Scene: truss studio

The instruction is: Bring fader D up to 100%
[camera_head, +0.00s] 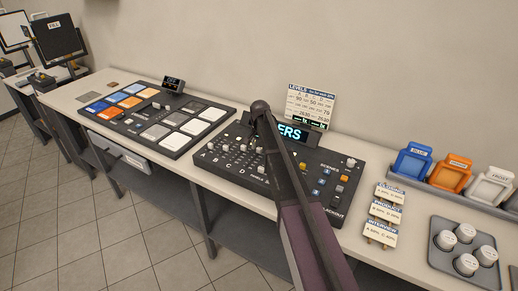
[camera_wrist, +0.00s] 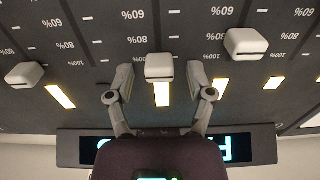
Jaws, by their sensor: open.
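The fader console (camera_head: 230,178) stands on the long bench, with the letters A to D along its near left edge. In the wrist view the picture is upside down, and a white fader cap (camera_wrist: 159,67) sits near the 100% end of its scale. My open gripper (camera_wrist: 161,85) has one finger on each side of this cap, with a gap showing on both sides. Other caps sit to its left (camera_wrist: 25,75) and right (camera_wrist: 245,43). Column letters do not show in the wrist view, so I cannot tell which cap is D. My arm hides the fingers in the head view.
A levels card (camera_head: 311,104) stands behind the console, above a lit display (camera_head: 292,131). A pad console (camera_head: 156,115) lies to the left. Small cards (camera_head: 384,213), a tray of round jars (camera_head: 437,244) and coloured bins (camera_head: 411,161) are to the right.

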